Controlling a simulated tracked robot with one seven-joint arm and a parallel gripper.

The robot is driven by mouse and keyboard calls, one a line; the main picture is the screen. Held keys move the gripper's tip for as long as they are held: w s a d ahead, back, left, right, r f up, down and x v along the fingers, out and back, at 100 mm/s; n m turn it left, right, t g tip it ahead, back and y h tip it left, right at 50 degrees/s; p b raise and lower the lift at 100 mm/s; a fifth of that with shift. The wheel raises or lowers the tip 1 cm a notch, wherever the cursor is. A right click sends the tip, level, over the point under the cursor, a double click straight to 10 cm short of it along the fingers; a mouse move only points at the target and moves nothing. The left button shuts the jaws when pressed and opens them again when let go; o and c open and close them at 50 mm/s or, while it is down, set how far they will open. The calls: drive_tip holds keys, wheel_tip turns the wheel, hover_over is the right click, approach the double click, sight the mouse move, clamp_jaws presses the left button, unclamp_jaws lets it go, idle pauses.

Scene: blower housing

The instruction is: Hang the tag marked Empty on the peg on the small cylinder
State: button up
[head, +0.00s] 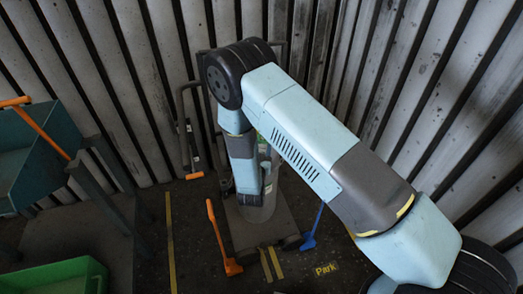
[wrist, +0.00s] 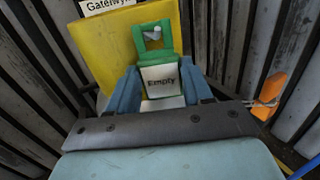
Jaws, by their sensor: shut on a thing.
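The tag marked Empty (wrist: 162,83) has a green frame with a hole at its top and a white face with black letters. My gripper (wrist: 163,92) has blue fingers on both sides of the tag and is shut on it. A small pale round tip (wrist: 155,34) shows in the tag's hole; I cannot tell whether it is the peg or whether it passes through. In the head view a grey cylinder (head: 262,213) stands on a wheeled base, partly hidden behind my arm. My gripper there is largely hidden by my arm.
A yellow panel (wrist: 103,50) with a white sign (wrist: 108,5) is behind the tag. An orange object (wrist: 270,92) is at right. Slatted walls close the back.

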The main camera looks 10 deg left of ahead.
idle(0.4)
drive_tip(key=o, duration=1.1)
drive_tip(key=shift+s, duration=0.1)
